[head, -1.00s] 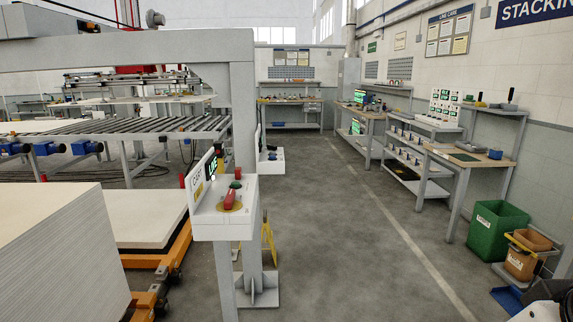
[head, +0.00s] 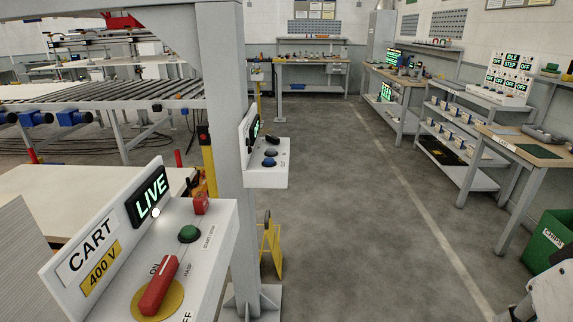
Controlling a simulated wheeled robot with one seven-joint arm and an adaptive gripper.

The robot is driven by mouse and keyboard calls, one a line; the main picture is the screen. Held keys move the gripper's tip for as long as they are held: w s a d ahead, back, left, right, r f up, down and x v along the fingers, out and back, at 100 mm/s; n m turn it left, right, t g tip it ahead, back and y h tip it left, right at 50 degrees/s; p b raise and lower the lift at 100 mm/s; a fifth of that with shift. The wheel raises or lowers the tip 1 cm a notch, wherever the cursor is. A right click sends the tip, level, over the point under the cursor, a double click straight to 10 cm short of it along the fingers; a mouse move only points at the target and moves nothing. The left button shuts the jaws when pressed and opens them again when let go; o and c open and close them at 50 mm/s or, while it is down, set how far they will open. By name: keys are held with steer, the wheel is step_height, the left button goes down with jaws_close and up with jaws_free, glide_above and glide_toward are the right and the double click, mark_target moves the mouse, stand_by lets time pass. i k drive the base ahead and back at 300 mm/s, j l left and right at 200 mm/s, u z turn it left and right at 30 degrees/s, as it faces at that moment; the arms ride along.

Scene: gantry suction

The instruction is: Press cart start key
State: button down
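The cart control panel (head: 112,290) stands at the lower left in the head view, with a "CART" label and a yellow "400 V" label on its upright back plate. Its display (head: 149,197) reads "LIVE" in green, and a small white lamp (head: 156,213) glows below it. A round green button (head: 189,234) sits on the sloped face, with small lettering beside it. A red rotary handle (head: 158,286) on a yellow disc points toward the "ON" mark. A small red part (head: 201,204) stands at the panel's far end.
A second panel (head: 268,172) with dark buttons is fixed beyond a grey post (head: 228,140). A yellow folding sign (head: 270,248) stands by the post. The grey floor aisle is clear. Workbenches (head: 520,150) and a green bin (head: 548,245) line the right side.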

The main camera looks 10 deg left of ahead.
mark_target(187, 232)
steer(key=i, duration=0.5)
steer(key=u, duration=1.25)
steer(key=i+u, duration=0.15)
steer(key=i, duration=0.35)
